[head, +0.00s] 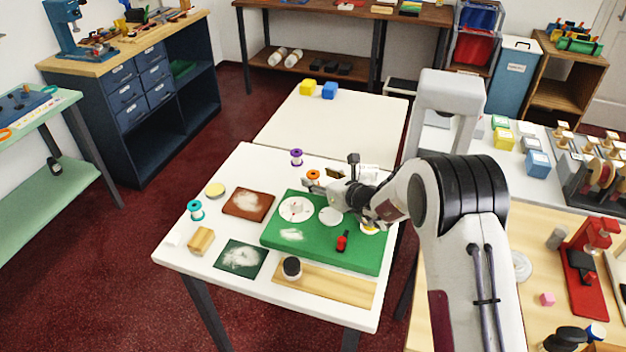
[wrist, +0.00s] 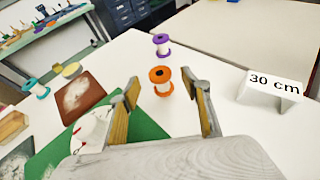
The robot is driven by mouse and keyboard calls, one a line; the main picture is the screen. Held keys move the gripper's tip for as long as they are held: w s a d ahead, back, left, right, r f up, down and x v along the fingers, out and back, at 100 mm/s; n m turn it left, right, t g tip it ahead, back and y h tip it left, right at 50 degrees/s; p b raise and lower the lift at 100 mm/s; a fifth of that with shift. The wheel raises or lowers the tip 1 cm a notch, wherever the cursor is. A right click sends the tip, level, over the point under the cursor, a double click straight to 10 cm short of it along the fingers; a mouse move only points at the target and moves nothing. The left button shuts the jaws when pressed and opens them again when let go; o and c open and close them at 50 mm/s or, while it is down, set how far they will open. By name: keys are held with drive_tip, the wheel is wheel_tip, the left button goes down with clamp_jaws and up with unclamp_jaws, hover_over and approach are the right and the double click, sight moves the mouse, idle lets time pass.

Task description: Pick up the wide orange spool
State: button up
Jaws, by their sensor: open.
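The wide orange spool (wrist: 161,82) stands upright on the white table, with orange flanges and a pale middle. In the head view the orange spool (head: 313,176) shows behind the green mat, partly hidden by my gripper. My gripper (wrist: 165,90) is open and empty; in the wrist view the spool shows between and beyond its two fingers, apart from them. In the head view my gripper (head: 312,188) is low over the back of the green mat, near the spool.
A purple spool (wrist: 161,44) stands behind the orange one. A teal spool (head: 195,210) stands at the table's left. A white block marked 30 cm (wrist: 272,89) is to the right. The green mat (head: 280,238) holds a white dial and a red item. A brown pad (head: 262,212) lies left.

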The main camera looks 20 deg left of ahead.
sight(315, 176)
drive_tip(key=shift+x, duration=2.1)
drive_tip(key=c, duration=1)
